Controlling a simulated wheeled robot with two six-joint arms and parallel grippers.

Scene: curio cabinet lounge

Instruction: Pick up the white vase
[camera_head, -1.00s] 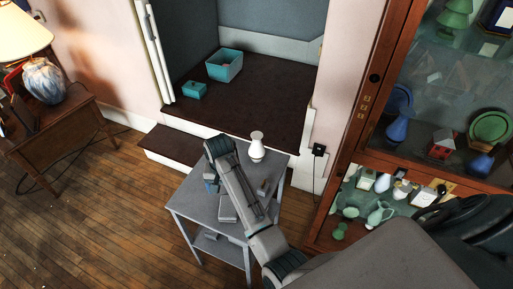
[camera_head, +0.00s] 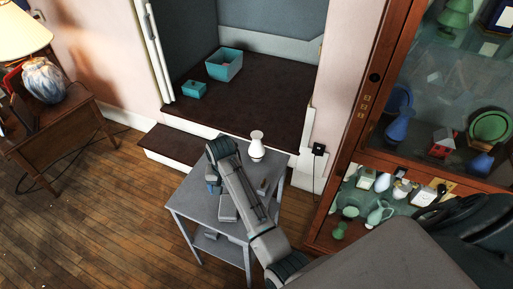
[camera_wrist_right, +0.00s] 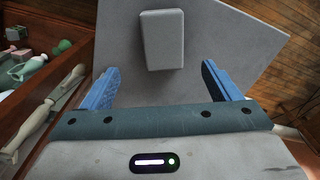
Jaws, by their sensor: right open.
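The white vase (camera_head: 257,146) stands upright near the back corner of the grey table in the head view. It does not show in the right wrist view. My right gripper (camera_head: 213,187) hangs over the table's left part, left of and nearer than the vase, mostly hidden by my arm. In the right wrist view my right gripper (camera_wrist_right: 161,86) is open, its two blue fingers wide apart with nothing between them. My left gripper is not in view.
A grey block (camera_head: 227,208) lies on the grey table (camera_head: 192,207); the block also shows beyond my fingers in the wrist view (camera_wrist_right: 162,40). A small brown item (camera_head: 262,186) lies right of my arm. A glass cabinet (camera_head: 352,110) with ornaments stands at right. Teal boxes (camera_head: 224,65) sit behind.

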